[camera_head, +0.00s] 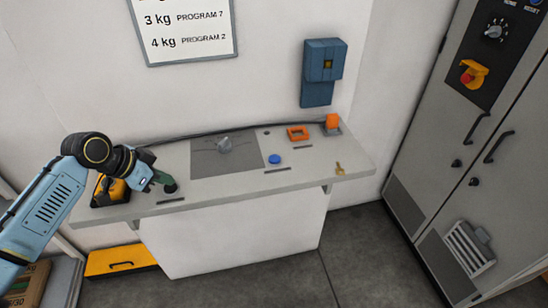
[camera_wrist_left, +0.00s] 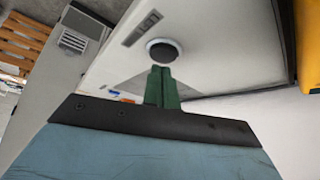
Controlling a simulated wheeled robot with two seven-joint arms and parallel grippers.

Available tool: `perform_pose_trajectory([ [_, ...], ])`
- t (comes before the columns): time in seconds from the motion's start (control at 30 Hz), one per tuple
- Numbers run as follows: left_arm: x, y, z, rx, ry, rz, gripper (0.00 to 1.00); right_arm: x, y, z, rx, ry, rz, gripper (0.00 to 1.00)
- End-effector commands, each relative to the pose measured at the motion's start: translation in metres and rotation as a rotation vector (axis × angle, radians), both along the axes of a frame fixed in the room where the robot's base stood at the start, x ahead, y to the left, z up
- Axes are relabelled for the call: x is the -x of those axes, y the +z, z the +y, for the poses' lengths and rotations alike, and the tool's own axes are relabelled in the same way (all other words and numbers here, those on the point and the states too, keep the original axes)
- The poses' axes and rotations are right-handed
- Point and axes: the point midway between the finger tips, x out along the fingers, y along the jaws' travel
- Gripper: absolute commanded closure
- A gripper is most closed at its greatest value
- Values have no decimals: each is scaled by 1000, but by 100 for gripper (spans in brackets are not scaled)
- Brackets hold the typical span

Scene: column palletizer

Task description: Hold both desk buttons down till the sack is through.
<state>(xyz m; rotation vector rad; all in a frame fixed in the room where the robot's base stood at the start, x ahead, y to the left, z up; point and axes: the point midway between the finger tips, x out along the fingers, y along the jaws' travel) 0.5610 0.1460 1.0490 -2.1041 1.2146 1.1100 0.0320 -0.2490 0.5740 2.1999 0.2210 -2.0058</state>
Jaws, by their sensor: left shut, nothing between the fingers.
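The desk (camera_head: 230,185) stands against the wall. A dark round button (camera_head: 170,187) is on its left part; in the left wrist view the button (camera_wrist_left: 163,50) has a pale ring. A blue round button (camera_head: 274,159) is right of the grey panel, with nothing on it. My left gripper (camera_head: 164,180) is shut and empty, its green fingers (camera_wrist_left: 161,70) at the dark button. I cannot tell whether they touch or press it. A brown printed sack (camera_head: 27,283) shows partly at lower left. My right gripper is not in view.
A yellow-black device (camera_head: 112,192) is close to my left gripper.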

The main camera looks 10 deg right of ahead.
Motion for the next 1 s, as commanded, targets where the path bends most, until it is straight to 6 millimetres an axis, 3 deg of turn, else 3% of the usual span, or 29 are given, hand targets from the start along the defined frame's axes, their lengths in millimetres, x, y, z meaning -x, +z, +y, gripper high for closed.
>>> perform_pose_trajectory([
  [0.67,0,-9,0,0,0,0,100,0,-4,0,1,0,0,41],
  [1.0,0,-4,0,0,-1,0,100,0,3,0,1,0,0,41],
])
